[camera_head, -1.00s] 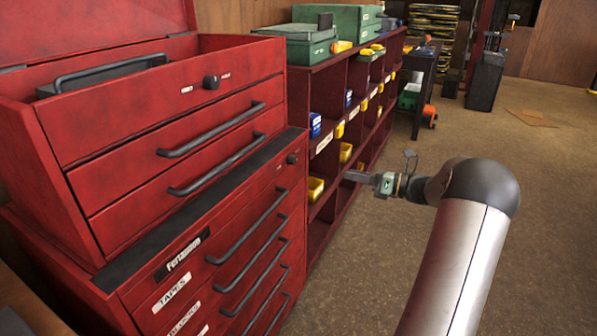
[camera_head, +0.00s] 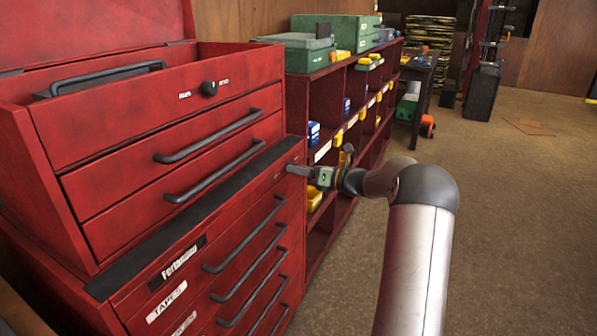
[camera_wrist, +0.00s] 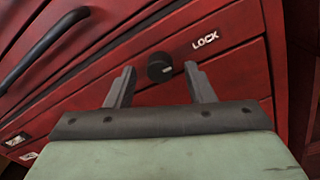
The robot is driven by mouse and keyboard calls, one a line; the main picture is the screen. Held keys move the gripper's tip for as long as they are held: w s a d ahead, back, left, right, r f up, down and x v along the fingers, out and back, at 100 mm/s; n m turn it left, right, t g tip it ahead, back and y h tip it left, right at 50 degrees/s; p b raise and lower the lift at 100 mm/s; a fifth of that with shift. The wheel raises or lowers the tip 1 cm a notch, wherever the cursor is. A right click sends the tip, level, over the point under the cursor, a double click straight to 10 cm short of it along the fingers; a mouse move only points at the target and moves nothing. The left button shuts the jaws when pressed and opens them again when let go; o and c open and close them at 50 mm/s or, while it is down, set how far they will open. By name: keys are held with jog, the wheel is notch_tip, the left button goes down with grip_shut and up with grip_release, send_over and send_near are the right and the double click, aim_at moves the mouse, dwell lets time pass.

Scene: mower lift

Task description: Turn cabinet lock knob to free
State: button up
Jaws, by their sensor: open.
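The cabinet lock knob (camera_wrist: 159,67) is a small dark round knob on the red cabinet front in the wrist view. A white LOCK label (camera_wrist: 205,40) is up and right of it. My gripper (camera_wrist: 159,80) is open, with one finger on each side of the knob in the picture. Gaps show between the knob and both fingers. In the head view my gripper (camera_head: 296,169) is at the upper right of the lower red cabinet (camera_head: 120,308), and this knob is hidden there. The knob's turn position is hard to read.
A red top chest (camera_head: 150,130) with its own dark knob (camera_head: 209,88) sits on the cabinet. Long drawer handles (camera_head: 245,238) stick out to the left of my gripper. A red shelf unit (camera_head: 330,100) with bins stands behind. The floor at right is open.

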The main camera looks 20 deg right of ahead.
jog(key=shift+w+a, duration=0.2)
jog(key=c, duration=1)
